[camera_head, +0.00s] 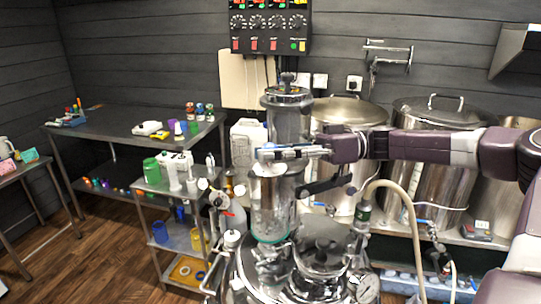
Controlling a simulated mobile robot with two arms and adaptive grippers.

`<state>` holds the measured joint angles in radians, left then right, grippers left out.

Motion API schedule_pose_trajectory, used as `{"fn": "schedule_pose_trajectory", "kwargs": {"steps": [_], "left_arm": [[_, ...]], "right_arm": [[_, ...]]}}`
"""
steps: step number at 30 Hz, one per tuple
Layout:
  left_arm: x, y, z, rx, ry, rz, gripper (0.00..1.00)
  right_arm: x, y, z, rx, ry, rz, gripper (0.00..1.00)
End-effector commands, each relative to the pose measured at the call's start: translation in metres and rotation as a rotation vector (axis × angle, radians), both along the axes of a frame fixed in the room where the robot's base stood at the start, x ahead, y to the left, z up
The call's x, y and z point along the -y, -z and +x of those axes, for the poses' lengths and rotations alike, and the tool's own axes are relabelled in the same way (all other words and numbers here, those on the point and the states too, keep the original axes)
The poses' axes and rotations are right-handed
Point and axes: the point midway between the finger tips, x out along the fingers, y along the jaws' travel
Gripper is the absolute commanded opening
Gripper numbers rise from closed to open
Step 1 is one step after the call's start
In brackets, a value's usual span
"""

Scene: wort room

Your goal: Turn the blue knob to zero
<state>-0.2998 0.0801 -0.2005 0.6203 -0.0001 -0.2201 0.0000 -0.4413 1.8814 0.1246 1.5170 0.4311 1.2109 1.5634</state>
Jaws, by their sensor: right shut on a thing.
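My right gripper (272,153) reaches in from the right, in front of the glass column (288,125) of the steel still. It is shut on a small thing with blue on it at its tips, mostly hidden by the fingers. I cannot tell whether this is the blue knob. The black control panel (268,48) on the wall above has a row of dark dials under lit displays. No blue knob stands out on it. My left gripper is not in view.
Large steel kettles (348,112) stand behind and beside my right arm. A steel cart (178,188) with bottles and cups stands left of the still. A steel table (105,120) stands by the back wall. The wooden floor at lower left is clear.

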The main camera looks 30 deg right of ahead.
Motion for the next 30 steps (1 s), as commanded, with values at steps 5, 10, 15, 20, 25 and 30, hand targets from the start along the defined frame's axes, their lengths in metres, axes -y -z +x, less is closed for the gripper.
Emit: {"fn": "schedule_pose_trajectory", "kwargs": {"steps": [5, 10, 15, 20, 25, 30], "left_arm": [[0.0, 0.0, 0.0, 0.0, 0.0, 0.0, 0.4], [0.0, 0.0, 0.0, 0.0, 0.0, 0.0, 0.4], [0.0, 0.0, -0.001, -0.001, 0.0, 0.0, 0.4], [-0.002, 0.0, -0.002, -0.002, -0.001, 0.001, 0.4], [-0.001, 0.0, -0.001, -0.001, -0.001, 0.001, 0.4], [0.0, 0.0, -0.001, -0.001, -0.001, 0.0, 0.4]], "right_arm": [[0.0, 0.001, 0.0, -0.001, -0.001, -0.002, 0.29], [0.0, 0.0, 0.0, 0.0, -0.001, -0.001, 0.42], [0.0, 0.0, 0.0, 0.0, -0.001, 0.0, 0.42], [0.007, 0.0, -0.002, 0.002, 0.003, 0.002, 0.42], [0.033, -0.001, -0.013, 0.004, 0.004, 0.002, 0.42], [0.068, -0.001, -0.027, 0.004, 0.004, 0.001, 0.42]]}}
